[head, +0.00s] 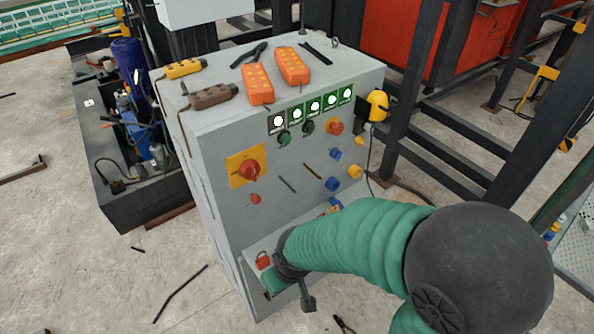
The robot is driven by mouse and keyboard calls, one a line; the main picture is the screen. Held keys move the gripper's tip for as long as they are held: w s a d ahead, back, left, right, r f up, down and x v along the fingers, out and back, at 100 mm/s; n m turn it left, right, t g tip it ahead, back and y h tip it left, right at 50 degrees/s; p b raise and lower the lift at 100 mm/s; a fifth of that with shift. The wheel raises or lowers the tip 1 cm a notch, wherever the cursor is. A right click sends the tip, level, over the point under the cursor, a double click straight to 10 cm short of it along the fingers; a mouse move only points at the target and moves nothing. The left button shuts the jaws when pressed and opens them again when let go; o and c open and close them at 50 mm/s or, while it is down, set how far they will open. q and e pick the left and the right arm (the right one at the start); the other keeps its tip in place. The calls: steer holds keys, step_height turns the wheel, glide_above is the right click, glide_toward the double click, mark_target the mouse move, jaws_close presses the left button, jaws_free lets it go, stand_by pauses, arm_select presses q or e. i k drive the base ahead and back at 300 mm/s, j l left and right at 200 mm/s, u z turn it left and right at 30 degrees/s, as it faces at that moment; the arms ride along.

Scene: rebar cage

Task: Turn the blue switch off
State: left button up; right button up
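A grey control cabinet (222,128) stands in the middle of the head view. Several blue parts sit on the right of its front panel: an upper one (336,154), one below it (332,184), and a lower one (336,204) partly hidden by my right arm. I cannot tell which is the blue switch or how it is set. My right gripper (290,286) is low in front of the cabinet's lower ledge, left of and below the blue parts, apart from them. Its fingers are too small and dark to read as open or shut. My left gripper is out of view.
A red rotary switch (249,170) on a yellow plate, a red button (335,127) and a red part (263,261) on the ledge are nearby. Orange pendants (291,66) lie on top. A yellow-black lamp (376,106) and dark steel frames stand right; a black bin (122,207) stands left.

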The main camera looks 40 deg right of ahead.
mark_target(336, 154)
steer(key=z, duration=1.5)
steer(key=i+l+z, duration=0.1)
steer(key=i, duration=0.25)
steer(key=i+l+z, duration=0.15)
steer(key=i+l, duration=0.15)
steer(key=i, duration=0.1)
